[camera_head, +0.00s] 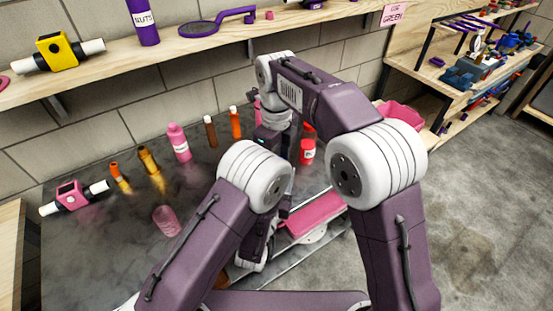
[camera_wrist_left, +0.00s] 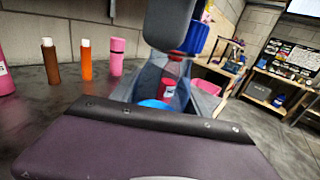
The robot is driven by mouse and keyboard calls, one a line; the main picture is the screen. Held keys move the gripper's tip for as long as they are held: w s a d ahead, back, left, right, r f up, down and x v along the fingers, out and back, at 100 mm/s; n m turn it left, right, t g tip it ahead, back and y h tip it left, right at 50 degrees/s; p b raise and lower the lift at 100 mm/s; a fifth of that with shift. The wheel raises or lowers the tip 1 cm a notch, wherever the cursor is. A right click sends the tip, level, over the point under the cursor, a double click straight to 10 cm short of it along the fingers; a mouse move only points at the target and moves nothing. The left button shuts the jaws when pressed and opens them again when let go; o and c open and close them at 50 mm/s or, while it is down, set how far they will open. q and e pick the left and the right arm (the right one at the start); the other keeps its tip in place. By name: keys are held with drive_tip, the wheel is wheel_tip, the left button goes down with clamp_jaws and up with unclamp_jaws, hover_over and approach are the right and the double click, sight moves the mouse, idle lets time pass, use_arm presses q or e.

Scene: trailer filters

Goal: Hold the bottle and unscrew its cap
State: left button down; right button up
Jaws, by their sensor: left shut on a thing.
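A red bottle (camera_wrist_left: 168,87) with a pale label shows in the left wrist view between the grey-blue fingers of my left gripper (camera_wrist_left: 178,84), which is shut on it. A grey part crosses in front of the bottle's top, so its cap is hidden. A red labelled container (camera_head: 307,152) in the head view, beside my right wrist, looks like the same bottle. My left gripper is hidden behind my arms in the head view. My right wrist (camera_head: 275,138) points down left of the red container. Its fingers are too hidden to tell open from shut.
A brown bottle (camera_head: 210,132), an orange bottle (camera_head: 235,122) and a pink bottle (camera_head: 179,142) stand on the dark table, left of my right wrist. A pink cup (camera_head: 167,220) stands nearer. A wooden shelf (camera_head: 205,38) runs above. A pink tray (camera_head: 313,213) lies near my arms.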

clamp_jaws()
drive_tip(key=n, duration=0.4)
drive_tip(key=shift+n, duration=0.3)
drive_tip(key=n, duration=0.6)
drive_tip(key=shift+n, duration=0.3)
drive_tip(key=n, duration=0.6)
drive_tip(key=shift+r, duration=0.1)
drive_tip(key=n, duration=0.3)
drive_tip(key=shift+n, duration=0.3)
drive_tip(key=n, duration=1.2)
drive_tip(key=shift+n, duration=0.4)
drive_tip(key=n, duration=0.6)
drive_tip(key=shift+n, duration=0.3)
drive_tip(key=n, duration=0.9)
drive_tip(key=shift+r, duration=0.1)
drive_tip(key=n, duration=0.4)
drive_tip(key=shift+n, duration=0.4)
